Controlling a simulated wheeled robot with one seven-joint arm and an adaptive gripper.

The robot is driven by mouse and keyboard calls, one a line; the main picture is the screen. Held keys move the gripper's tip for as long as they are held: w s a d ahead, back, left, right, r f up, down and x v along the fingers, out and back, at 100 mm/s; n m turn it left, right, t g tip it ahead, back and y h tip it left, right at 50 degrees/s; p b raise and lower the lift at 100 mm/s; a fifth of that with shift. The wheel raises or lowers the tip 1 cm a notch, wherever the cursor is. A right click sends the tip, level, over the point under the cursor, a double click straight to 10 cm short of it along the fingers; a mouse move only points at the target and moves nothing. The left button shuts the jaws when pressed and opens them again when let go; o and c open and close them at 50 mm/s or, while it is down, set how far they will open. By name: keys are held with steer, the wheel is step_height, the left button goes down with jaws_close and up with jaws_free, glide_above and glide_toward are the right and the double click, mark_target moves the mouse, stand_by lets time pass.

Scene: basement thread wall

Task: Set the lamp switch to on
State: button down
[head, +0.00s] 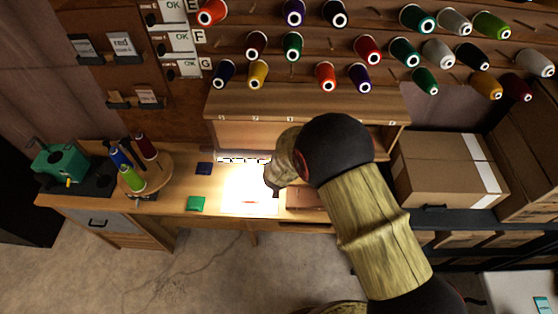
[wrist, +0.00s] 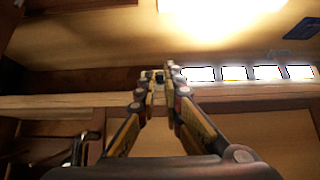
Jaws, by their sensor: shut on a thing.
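The lamp is a strip of bright white segments (wrist: 247,73) under the shelf edge. It is lit and also shows in the head view (head: 238,160), over a glaring patch of desk. My gripper (wrist: 160,78) is at the strip's left end in the wrist view, fingertips close together on a small dark piece, which appears to be the lamp switch (wrist: 158,75). The fingers hide most of the switch, so its exact position cannot be read. In the head view my arm covers the switch, and only the dark edge of my gripper (head: 270,177) shows.
The wooden desk (head: 175,207) carries a green pad (head: 196,204), a blue pad (head: 204,168), a thread stand (head: 150,184) and a green machine (head: 58,163) at left. A cardboard box (head: 440,170) stands at right. Thread cones hang on the wall above the shelf (head: 300,105).

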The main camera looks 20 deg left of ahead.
steer(key=shift+p, duration=0.55)
steer(key=c, duration=1.9)
jaws_free()
steer(key=shift+w, duration=0.1)
steer(key=shift+r, duration=0.1)
steer(key=v, duration=1.2)
steer(key=shift+w, duration=0.15)
